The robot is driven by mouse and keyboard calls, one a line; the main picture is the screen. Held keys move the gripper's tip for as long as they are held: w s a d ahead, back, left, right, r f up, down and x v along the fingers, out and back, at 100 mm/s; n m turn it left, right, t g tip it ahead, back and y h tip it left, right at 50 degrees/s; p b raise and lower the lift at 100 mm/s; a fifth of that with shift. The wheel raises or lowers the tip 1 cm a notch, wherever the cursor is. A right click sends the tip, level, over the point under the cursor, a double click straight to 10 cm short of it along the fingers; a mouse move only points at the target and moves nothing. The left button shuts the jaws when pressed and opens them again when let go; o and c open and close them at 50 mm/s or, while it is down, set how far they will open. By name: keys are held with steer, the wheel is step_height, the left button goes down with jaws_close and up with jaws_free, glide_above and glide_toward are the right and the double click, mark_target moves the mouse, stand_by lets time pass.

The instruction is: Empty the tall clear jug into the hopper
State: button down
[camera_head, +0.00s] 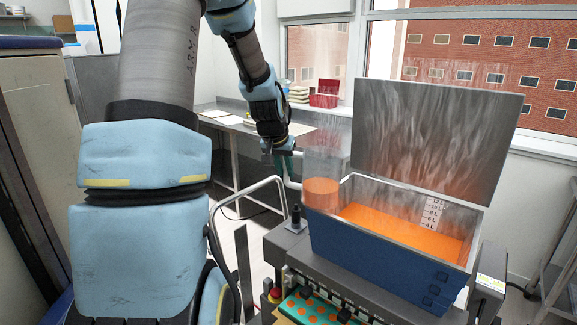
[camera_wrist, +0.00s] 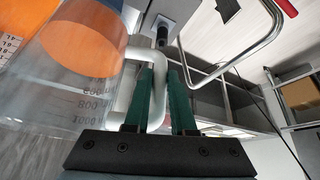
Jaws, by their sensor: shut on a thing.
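The tall clear jug (camera_head: 322,165) is upright beside the left wall of the hopper (camera_head: 365,262), its top above the hopper's rim. Orange liquid (camera_head: 321,193) fills its lower part. My gripper (camera_head: 287,163) is at the jug's left side. In the wrist view my gripper's green fingers (camera_wrist: 166,98) are shut on the jug's white handle (camera_wrist: 137,90), and the jug's clear wall (camera_wrist: 70,100) with printed marks shows at left. The hopper is a blue box with its grey lid (camera_head: 437,135) open. Orange liquid (camera_head: 405,235) lies inside it, near a level scale.
A depositor with orange dots on a green sheet (camera_head: 315,308) is below the hopper. A curved metal rail (camera_head: 248,190) stands at left of it. A small black-topped post (camera_head: 296,217) stands left of the hopper.

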mark_target(299, 154)
steer(key=shift+m+t+y, duration=0.4)
steer(key=shift+t+y, duration=0.2)
steer(key=shift+y, duration=0.3)
steer(key=r, duration=0.1)
steer(key=d+r, duration=0.2)
steer(key=shift+s+d+r+b, duration=0.1)
steer(key=shift+s+r+b, duration=0.15)
steer(key=shift+s+b, duration=0.15)
steer(key=shift+d+r+b, duration=0.1)
steer(key=shift+b, duration=0.25)
steer(key=shift+r, duration=0.15)
steer(key=shift+s+d, duration=0.1)
steer(key=shift+s+d+r+m+t+y+b, duration=0.35)
steer(key=shift+d+r+y+b, duration=0.3)
steer(key=shift+b, duration=1.35)
steer(key=shift+s+r+b, duration=0.15)
steer(key=shift+r+b, duration=0.15)
steer(key=shift+r, duration=0.2)
